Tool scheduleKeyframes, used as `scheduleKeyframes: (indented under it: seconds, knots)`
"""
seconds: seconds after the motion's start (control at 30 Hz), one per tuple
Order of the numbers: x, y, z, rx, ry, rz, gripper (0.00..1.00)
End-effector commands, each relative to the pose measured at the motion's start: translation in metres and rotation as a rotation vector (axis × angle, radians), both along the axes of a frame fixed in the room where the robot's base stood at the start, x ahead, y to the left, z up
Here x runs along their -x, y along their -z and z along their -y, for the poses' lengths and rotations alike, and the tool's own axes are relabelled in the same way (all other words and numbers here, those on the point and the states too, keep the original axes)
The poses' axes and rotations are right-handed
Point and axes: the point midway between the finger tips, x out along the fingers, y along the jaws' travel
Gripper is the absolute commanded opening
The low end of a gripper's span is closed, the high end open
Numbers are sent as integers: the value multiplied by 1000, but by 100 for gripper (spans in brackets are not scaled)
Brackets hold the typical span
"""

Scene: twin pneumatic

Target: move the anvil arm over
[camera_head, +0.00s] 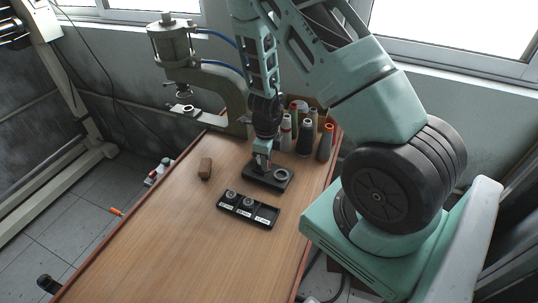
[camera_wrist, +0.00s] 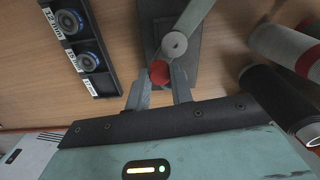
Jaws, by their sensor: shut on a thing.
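A dark base plate (camera_head: 256,179) lies on the wooden table, with a grey ring (camera_head: 281,174) on its right part. In the wrist view the plate (camera_wrist: 147,38) carries a grey bar (camera_wrist: 194,14), which I take as the anvil arm, with a round grey end piece (camera_wrist: 174,44). A red knob (camera_wrist: 159,72) sits beside that end. My gripper (camera_wrist: 160,84) has its two fingers on either side of the red knob and is shut on it. In the head view my gripper (camera_head: 263,163) is low over the plate, and the knob is mostly hidden.
A black three-part tray (camera_head: 247,216) with metal dies stands in front of the plate. A brown block (camera_head: 205,168) lies left. Thread spools (camera_head: 325,141) crowd the right rear. A press (camera_head: 178,50) with blue hoses stands at the back left. The front of the table is clear.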

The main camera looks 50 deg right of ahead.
Motion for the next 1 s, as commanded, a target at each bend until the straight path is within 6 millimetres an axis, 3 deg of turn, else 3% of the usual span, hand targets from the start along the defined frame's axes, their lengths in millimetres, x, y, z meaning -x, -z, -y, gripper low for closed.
scheduleKeyframes:
  seconds: [0.33,0.83,0.87,0.9,0.93,1.0]
  knots:
    - [-2,-1,-1,1,124,3,0]
    - [-3,-1,-1,0,141,4,0]
    - [-3,-1,-2,0,141,4,25]
    - [-3,-1,-1,0,141,4,36]
    - [-3,-1,-1,0,141,4,45]
    - [-3,-1,-2,0,141,3,45]
